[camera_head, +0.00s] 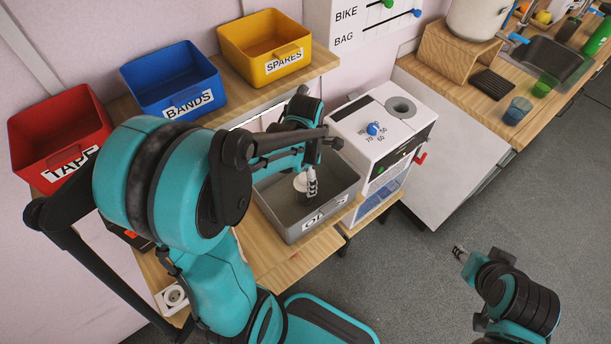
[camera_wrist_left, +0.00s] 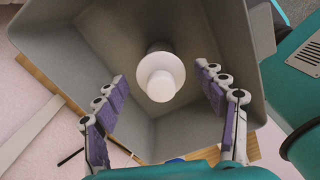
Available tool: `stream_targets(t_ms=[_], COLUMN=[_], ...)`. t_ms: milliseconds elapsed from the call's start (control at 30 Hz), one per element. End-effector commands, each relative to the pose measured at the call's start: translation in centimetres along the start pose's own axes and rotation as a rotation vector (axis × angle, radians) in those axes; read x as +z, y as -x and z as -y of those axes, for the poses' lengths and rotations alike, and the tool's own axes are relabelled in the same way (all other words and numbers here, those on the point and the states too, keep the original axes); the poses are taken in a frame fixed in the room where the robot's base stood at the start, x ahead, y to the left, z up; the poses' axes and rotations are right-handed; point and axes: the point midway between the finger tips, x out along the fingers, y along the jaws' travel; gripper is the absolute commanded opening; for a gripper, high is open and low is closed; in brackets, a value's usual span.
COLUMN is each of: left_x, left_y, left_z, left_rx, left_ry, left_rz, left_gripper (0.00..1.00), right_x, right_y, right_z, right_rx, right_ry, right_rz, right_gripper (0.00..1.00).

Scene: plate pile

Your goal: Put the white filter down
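In the left wrist view the filter (camera_wrist_left: 161,78) is a round white piece with a narrower end facing the camera, near the middle of the bin (camera_wrist_left: 110,35). My left gripper (camera_head: 312,183) reaches down into the bin beside the filter. In the wrist view the left gripper's (camera_wrist_left: 165,85) fingers are spread wide, with clear gaps on both sides of the filter. My right gripper (camera_head: 459,252) hangs over the floor, far from the bin, too small to read.
Red TAPE (camera_head: 50,128), blue BANDS (camera_head: 172,78) and yellow SPARES (camera_head: 262,40) bins stand behind. A white machine with a dial (camera_head: 384,125) stands right of the grey bin. A small white round-centred item (camera_head: 174,296) lies at the table's front left.

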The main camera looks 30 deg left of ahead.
Motion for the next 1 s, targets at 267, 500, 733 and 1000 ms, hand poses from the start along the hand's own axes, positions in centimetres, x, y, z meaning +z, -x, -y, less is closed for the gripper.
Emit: stream_targets(t_ms=[267, 500, 733, 1000], left_x=[0.0, 0.0, 0.0, 0.0], left_y=[0.9, 5.9, 10.4, 12.5], left_z=[0.0, 0.0, 0.0, 0.3], left_rx=[0.000, 0.000, 0.000, 0.011], left_ry=[0.000, 0.000, 0.000, -0.052], left_rz=[0.000, 0.000, 0.000, 0.008], left_gripper=[0.71, 0.71, 0.71, 0.71], right_x=[-0.3, -1.5, -2.3, -2.6], right_y=[0.5, 2.1, 3.2, 3.6], right_z=[0.0, 0.0, 0.0, 0.0], right_rx=[0.000, 0.000, 0.000, 0.000], right_ry=[0.000, 0.000, 0.000, 0.000], right_rz=[0.000, 0.000, 0.000, 0.000], right_gripper=[0.40, 0.40, 0.40, 0.40])
